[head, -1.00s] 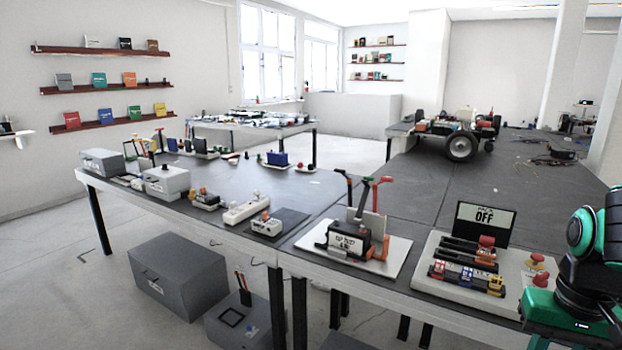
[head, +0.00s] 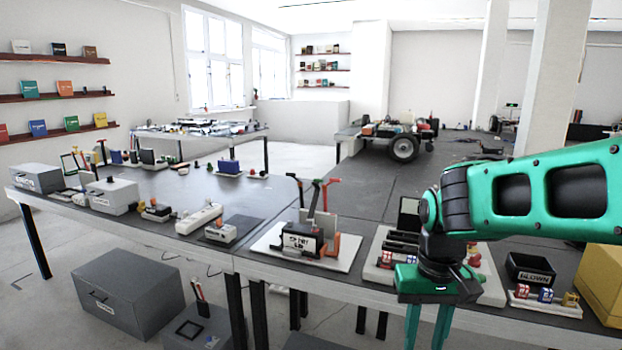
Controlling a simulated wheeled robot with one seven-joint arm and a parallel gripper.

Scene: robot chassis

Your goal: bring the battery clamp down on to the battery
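The battery (head: 303,241) is a dark block with a white label, upright on a white base plate (head: 268,246) near the table's front edge. An orange bracket (head: 331,246) stands at its right side. Several upright levers, one red-handled (head: 327,190), rise behind the battery in front of a pale panel (head: 318,222). I cannot tell which of these is the clamp; none visibly lies across the battery's top. My gripper (head: 427,333) hangs to the right of the plate, apart from it, pointing down. Its green fingers are apart with nothing visible between them; the tips are cut off by the frame.
A pale switch board (head: 376,273) is partly hidden behind my arm. At the right are a black bin (head: 531,270), a fuse tray (head: 545,304) and a yellow box (head: 605,280). A power strip (head: 199,219) and grey boxes stand left.

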